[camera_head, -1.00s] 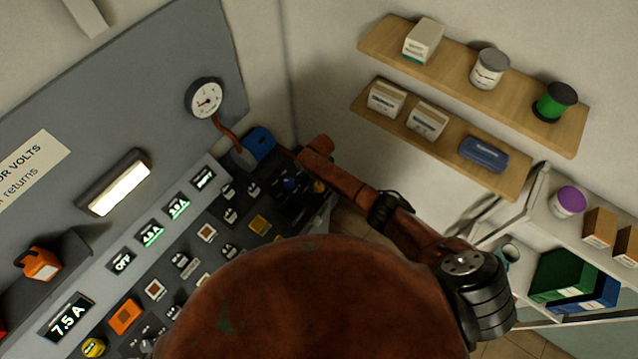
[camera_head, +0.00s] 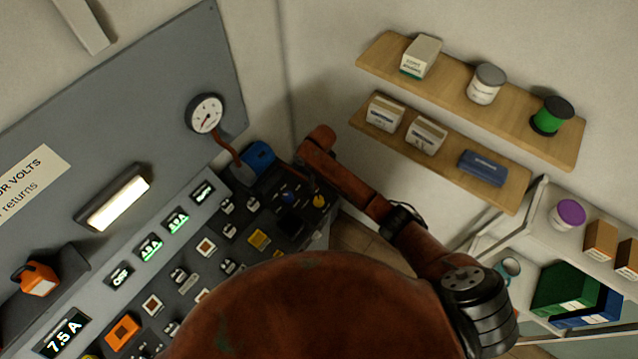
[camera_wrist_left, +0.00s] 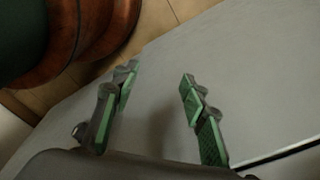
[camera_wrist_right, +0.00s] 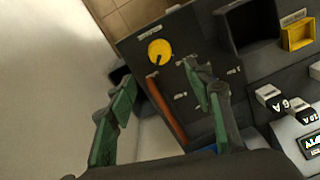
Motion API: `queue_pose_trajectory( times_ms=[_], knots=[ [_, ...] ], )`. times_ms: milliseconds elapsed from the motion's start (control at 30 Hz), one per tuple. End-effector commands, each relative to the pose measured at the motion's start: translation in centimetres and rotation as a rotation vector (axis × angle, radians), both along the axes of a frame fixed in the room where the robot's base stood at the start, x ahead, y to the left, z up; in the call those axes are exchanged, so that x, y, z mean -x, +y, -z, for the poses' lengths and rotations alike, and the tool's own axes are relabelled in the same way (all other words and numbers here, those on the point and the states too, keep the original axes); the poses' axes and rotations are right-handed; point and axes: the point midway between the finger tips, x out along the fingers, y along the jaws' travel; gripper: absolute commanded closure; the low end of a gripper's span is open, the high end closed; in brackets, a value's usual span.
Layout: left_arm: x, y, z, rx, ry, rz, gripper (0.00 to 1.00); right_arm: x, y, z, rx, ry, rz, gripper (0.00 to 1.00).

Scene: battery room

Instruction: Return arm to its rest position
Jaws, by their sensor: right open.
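My right arm's rust-red links (camera_head: 350,190) reach from the lower right to the far end of the sloped control panel (camera_head: 215,235) in the head view. Its hand is dark and hard to make out there. In the right wrist view my right gripper (camera_wrist_right: 158,80) is open and empty, its green-padded fingers apart above the panel. A yellow knob (camera_wrist_right: 159,52) and an orange-red bar (camera_wrist_right: 166,110) lie beyond the fingers. In the left wrist view my left gripper (camera_wrist_left: 158,78) is open with nothing between its fingers, in front of a plain grey surface (camera_wrist_left: 245,70).
A round gauge (camera_head: 205,114) is on the grey back board, with a blue item (camera_head: 258,157) below it. Wooden shelves (camera_head: 480,100) hold boxes and cans on the right wall. A white rack (camera_head: 570,235) with binders stands at the right, near my right arm.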

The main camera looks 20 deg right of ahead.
Motion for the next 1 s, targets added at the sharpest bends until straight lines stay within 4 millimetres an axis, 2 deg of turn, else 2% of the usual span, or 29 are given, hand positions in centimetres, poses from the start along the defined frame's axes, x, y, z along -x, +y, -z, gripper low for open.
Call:
queue_pose_trajectory(
  times_ms=[433, 567, 667, 800, 867, 1000],
  knots=[
    [0.0, -0.1, 0.0, 0.001, 0.000, 0.000, 0.60, 0.0, 0.0, 0.0, 0.000, 0.000, -0.001, 0.53],
    [0.0, -0.1, 0.0, 0.001, 0.000, 0.000, 0.60, 1.2, 0.2, 0.8, -0.016, -0.003, -0.003, 0.53],
    [-0.1, -0.1, 0.0, 0.001, 0.000, 0.000, 0.60, 3.6, 0.5, 2.1, -0.050, -0.016, 0.001, 0.53],
    [-0.1, -0.1, 0.0, 0.001, -0.001, 0.000, 0.60, 8.6, 0.0, 3.6, -0.108, -0.063, 0.030, 0.53],
    [-0.1, -0.1, 0.0, 0.001, -0.001, 0.000, 0.60, 10.7, -0.6, 3.8, -0.128, -0.089, 0.055, 0.53],
    [-0.1, -0.1, 0.0, 0.001, -0.001, 0.000, 0.60, 15.9, -3.2, 3.5, -0.149, -0.152, 0.129, 0.53]
  ],
)
